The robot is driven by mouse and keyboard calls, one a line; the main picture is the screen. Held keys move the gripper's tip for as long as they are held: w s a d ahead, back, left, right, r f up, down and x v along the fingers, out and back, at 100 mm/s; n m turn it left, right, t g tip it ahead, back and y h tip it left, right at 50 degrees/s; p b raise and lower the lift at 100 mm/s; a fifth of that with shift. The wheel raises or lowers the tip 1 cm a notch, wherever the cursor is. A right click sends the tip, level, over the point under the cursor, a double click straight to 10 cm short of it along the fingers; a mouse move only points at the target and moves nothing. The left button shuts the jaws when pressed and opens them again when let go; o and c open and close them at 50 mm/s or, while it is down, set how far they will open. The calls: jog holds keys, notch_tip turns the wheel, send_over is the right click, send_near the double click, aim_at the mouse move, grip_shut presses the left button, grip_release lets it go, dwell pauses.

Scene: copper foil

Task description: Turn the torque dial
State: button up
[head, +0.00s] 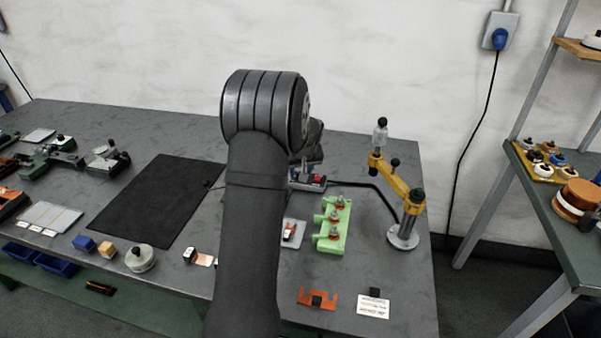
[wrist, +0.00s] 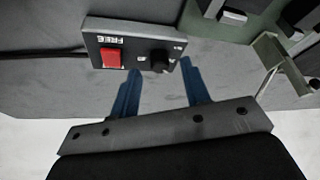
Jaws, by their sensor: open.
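The torque dial (wrist: 159,60) is a small black knob on the front of a dark control box (wrist: 100,40) in the wrist view. White marks surround it, and a red switch (wrist: 110,57) labelled FREE sits to its left. My gripper (wrist: 160,65) is open, with one blue finger on each side of the dial in the picture. I cannot tell whether either fingertip touches the dial. In the head view my arm hides part of the box, and the red switch (head: 318,179) shows just right of my wrist. The dial cannot be made out there.
A black cable (head: 360,186) runs right from the box. A yellow jointed arm stand (head: 398,185) and a green fixture (head: 333,226) stand on the workbench to the right. A black mat (head: 155,200) lies to the left. A metal bracket (wrist: 268,50) is right of the fingers.

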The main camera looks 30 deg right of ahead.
jog(key=shift+x, duration=0.85)
jog(key=shift+c, duration=0.2)
grip_shut()
